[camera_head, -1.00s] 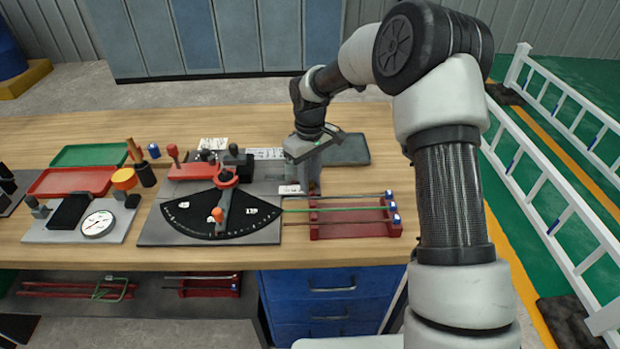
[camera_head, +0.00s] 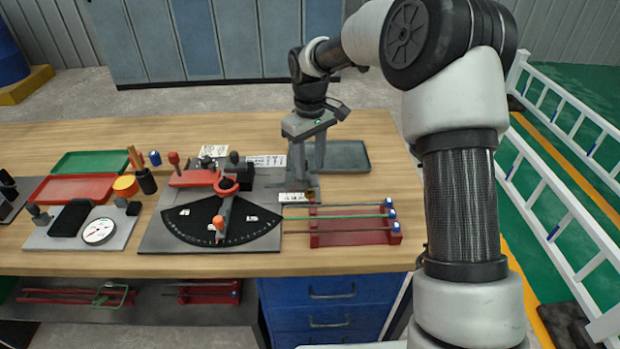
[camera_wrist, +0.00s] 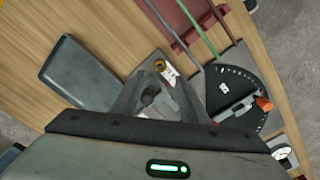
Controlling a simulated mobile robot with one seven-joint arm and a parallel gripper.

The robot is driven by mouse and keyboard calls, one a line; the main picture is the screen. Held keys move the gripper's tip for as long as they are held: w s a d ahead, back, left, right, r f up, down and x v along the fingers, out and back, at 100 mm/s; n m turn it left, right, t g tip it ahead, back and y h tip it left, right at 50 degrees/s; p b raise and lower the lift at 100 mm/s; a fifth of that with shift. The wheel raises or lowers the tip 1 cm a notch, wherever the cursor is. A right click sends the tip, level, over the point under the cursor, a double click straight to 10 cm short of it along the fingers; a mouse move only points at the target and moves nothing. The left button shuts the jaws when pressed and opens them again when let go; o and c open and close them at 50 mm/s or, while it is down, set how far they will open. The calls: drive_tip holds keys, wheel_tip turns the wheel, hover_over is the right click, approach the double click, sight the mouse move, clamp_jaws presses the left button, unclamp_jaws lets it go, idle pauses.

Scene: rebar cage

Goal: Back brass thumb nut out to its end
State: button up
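My gripper (camera_head: 307,165) points down over the right end of the grey bending fixture plate (camera_head: 160,232), its fingers apart with a gap between them. In the wrist view, my gripper (camera_wrist: 156,92) shows its two grey fingers on either side of a dark grey part of the fixture. A small brass-coloured round piece (camera_wrist: 159,65), probably the thumb nut, shows just beyond the fingertips, beside a white label (camera_wrist: 168,75). I cannot see the fingers touching it.
A black angle dial (camera_head: 190,222) with an orange-knobbed lever lies left of the gripper. A red rack (camera_head: 330,238) with several rods stands front right. A grey tray (camera_head: 350,157) lies behind right. Red (camera_head: 70,188) and green (camera_head: 90,162) trays are at left.

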wheel_tip(320, 180, up, 9)
drive_tip(key=shift+r+p, duration=0.2)
drive_tip(key=shift+p, duration=0.2)
drive_tip(key=shift+r, duration=0.1)
drive_tip(key=s+d+r+m+t+p, duration=0.1)
drive_tip(key=s+d+r+m+p, duration=0.15)
drive_tip(key=s+r, duration=0.5)
drive_tip(key=s+d+r+m+t+p, duration=0.1)
drive_tip(key=s+d+r+t+p, duration=0.1)
drive_tip(key=s+d+r, duration=0.4)
drive_tip(key=s+d+r+m+t+p, duration=0.1)
drive_tip(key=s+m+p, duration=0.1)
drive_tip(key=s, duration=0.6)
drive_tip(key=s+d+r+m+t+p, duration=0.1)
drive_tip(key=s+d+r+m, duration=0.1)
drive_tip(key=s, duration=0.7)
drive_tip(key=shift+r+t+p, duration=0.15)
drive_tip(key=shift+t+p, duration=0.15)
drive_tip(key=shift+p, duration=0.1)
